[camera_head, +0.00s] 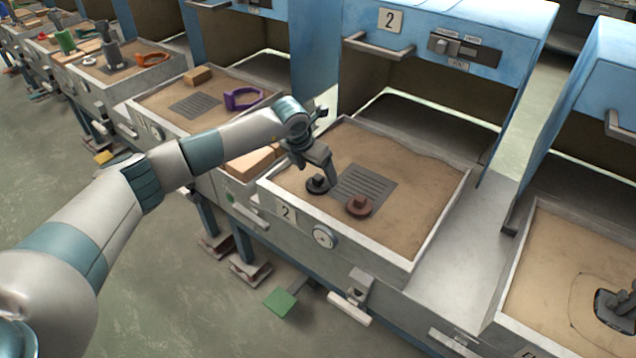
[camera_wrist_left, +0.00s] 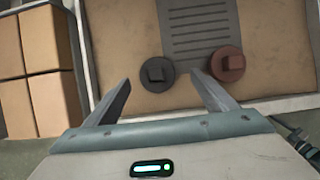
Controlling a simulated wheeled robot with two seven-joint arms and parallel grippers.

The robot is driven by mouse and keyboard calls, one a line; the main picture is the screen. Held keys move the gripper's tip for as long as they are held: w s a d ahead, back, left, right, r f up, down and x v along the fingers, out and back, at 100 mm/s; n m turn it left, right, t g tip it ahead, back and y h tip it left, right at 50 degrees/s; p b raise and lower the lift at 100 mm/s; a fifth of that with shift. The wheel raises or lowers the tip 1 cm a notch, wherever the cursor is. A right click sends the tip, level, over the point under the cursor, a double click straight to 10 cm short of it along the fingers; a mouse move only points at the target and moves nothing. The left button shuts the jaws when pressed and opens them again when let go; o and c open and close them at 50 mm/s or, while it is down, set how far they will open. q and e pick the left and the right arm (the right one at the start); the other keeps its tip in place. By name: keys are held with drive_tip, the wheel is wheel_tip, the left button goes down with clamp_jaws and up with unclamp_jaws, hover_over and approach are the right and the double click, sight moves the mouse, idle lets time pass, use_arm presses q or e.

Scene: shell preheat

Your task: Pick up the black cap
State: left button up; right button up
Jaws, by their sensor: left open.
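The black cap (camera_head: 317,185) is a dark round disc with a raised block on top. It sits on the sand at the left part of tray 2 (camera_head: 417,262), beside a dark slotted plate. In the left wrist view the black cap (camera_wrist_left: 156,75) lies just beyond and between my fingertips. My left gripper (camera_head: 327,180) is open and pointed down close to the cap; its fingers (camera_wrist_left: 160,85) hold nothing. A brown cap (camera_head: 359,206) of similar shape lies to the right, beyond the right fingertip in the wrist view (camera_wrist_left: 227,64). My right gripper is not seen.
The slotted plate (camera_head: 364,185) lies behind both caps. Tan blocks (camera_head: 250,161) fill a bin left of the tray. A blue hooded station (camera_head: 450,75) stands behind. Another tray with a dark tool (camera_head: 618,305) is at right. The tray's right side is bare sand.

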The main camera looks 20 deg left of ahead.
sight(317, 177)
use_arm(q)
drive_tip(key=shift+f, duration=0.15)
use_arm(e)
drive_tip(key=shift+r, duration=0.1)
use_arm(q)
drive_tip(key=shift+w+f, duration=0.15)
drive_tip(key=shift+f, duration=0.1)
drive_tip(key=shift+w+f+p, duration=0.2)
drive_tip(key=shift+f+p, duration=0.15)
drive_tip(key=shift+p, duration=0.1)
drive_tip(key=shift+a+p+x, duration=0.1)
drive_tip(key=shift+p+x, duration=0.05)
drive_tip(key=shift+x, duration=0.75)
drive_tip(key=shift+a+p+x, duration=0.15)
drive_tip(key=shift+x, duration=0.75)
use_arm(e)
drive_tip(key=shift+w+a+r+t, duration=0.45)
drive_tip(key=shift+a+r+t, duration=0.15)
drive_tip(key=shift+a+r, duration=0.15)
drive_tip(key=shift+f, duration=0.1)
use_arm(q)
drive_tip(key=shift+w, duration=0.1)
drive_tip(key=c, duration=1.2)
